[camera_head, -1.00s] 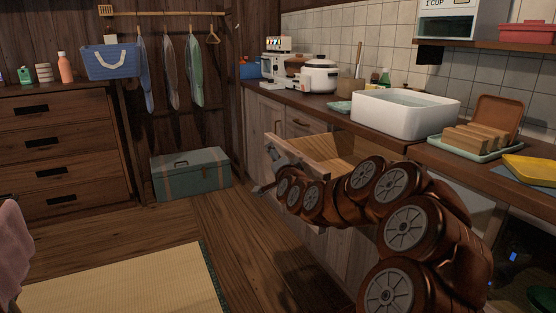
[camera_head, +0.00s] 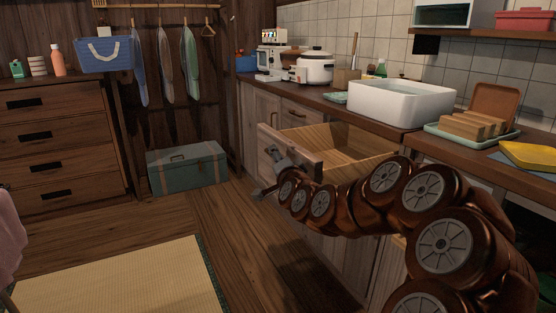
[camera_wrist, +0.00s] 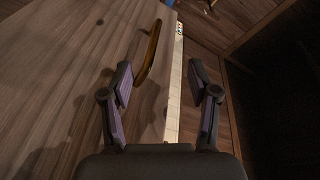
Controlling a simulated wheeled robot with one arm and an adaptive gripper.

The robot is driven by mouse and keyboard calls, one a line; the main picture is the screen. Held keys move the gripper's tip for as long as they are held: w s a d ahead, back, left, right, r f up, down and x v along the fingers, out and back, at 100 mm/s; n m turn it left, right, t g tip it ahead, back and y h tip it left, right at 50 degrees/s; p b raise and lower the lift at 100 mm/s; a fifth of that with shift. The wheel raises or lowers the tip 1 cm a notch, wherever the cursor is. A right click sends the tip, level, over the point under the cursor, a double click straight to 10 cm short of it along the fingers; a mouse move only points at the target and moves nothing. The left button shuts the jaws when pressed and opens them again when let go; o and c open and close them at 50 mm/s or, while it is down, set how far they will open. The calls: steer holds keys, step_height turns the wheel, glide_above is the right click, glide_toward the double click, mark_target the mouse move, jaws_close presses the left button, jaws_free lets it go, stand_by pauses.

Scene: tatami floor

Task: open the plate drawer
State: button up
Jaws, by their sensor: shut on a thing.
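The plate drawer (camera_head: 345,148) stands pulled out of the counter, its pale wooden inside showing; I see no plates in the visible part. My gripper (camera_head: 274,172) is at the outer face of the drawer front (camera_head: 301,149) and is shut on the drawer. My arm covers the drawer's lower right part. In the wrist view my two fingers (camera_wrist: 162,82) stand apart, with a wooden panel (camera_wrist: 65,85) at left and a curved brown handle (camera_wrist: 148,55) near the left finger. The exact contact is hard to see.
On the counter stand a white basin (camera_head: 400,102), a rice cooker (camera_head: 314,68) and a tray with a wooden rack (camera_head: 473,133). A green trunk (camera_head: 188,168) lies at the back wall. The wooden floor (camera_head: 250,235) left of the drawer is clear, beside a tatami mat (camera_head: 115,282).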

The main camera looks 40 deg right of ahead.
steer(key=shift+s+a+r, duration=0.15)
steer(key=shift+s+r, duration=0.25)
steer(key=shift+r, duration=0.3)
steer(key=shift+c, duration=0.2)
steer(key=shift+s+a+f, duration=0.15)
steer(key=shift+s, duration=0.05)
steer(key=shift+c, duration=1)
steer(key=shift+s+a+f+b, duration=0.15)
steer(key=shift+a+f+b, duration=0.2)
steer(key=shift+f, duration=0.15)
steer(key=shift+f, duration=0.15)
